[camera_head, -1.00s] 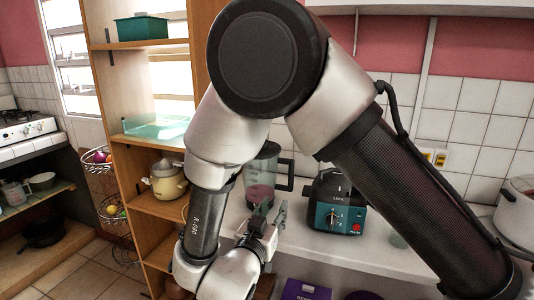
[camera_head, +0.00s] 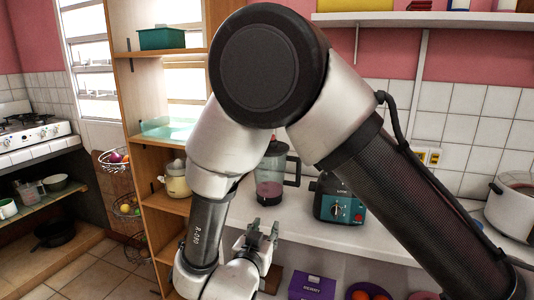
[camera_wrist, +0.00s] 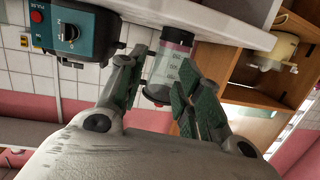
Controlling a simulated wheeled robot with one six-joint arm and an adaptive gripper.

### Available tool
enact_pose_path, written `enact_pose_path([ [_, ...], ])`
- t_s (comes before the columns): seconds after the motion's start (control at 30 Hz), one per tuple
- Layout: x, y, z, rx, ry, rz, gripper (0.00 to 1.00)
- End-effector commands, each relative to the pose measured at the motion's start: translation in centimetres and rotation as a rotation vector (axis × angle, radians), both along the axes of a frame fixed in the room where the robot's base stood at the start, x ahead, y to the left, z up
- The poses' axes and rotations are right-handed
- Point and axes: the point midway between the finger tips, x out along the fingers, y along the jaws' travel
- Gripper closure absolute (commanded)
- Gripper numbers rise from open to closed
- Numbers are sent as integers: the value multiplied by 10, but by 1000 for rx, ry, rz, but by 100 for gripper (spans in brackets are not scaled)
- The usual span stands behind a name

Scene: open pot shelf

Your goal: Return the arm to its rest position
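My gripper (camera_head: 262,236) shows in the head view low in front of the counter, below the blender jug, with my arm folded above it. In the wrist view my gripper (camera_wrist: 158,88) has its two fingers spread apart. The blender jug (camera_wrist: 170,62) appears between and beyond the fingers, and no finger closes on it. In the head view the same jug (camera_head: 270,178) stands on the counter. My arm covers part of the counter and shelf.
The wooden shelf (camera_head: 148,215) holds a cream pot (camera_head: 176,181) and a green bin (camera_head: 161,38). A teal appliance (camera_head: 338,205) and a white pot (camera_head: 510,205) stand on the counter. A purple box (camera_head: 312,287) is below. Floor at the left is open.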

Motion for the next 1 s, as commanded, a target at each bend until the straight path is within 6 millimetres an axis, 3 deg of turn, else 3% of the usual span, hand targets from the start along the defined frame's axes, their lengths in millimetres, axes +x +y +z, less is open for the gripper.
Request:
enact_pose_path([
  [0.23,-4,35,-52,60,220,181,65],
  [0.4,-26,70,-86,108,456,375,65],
  [0.5,-47,87,-92,140,644,517,65],
  [0.6,-69,84,-77,160,859,660,65],
  [0.67,-80,67,-59,153,981,729,65],
  [0.77,-94,16,-19,113,1151,803,65],
  [0.87,-103,-51,21,52,1265,818,65],
  [1.0,-115,-155,72,-26,1347,750,65],
])
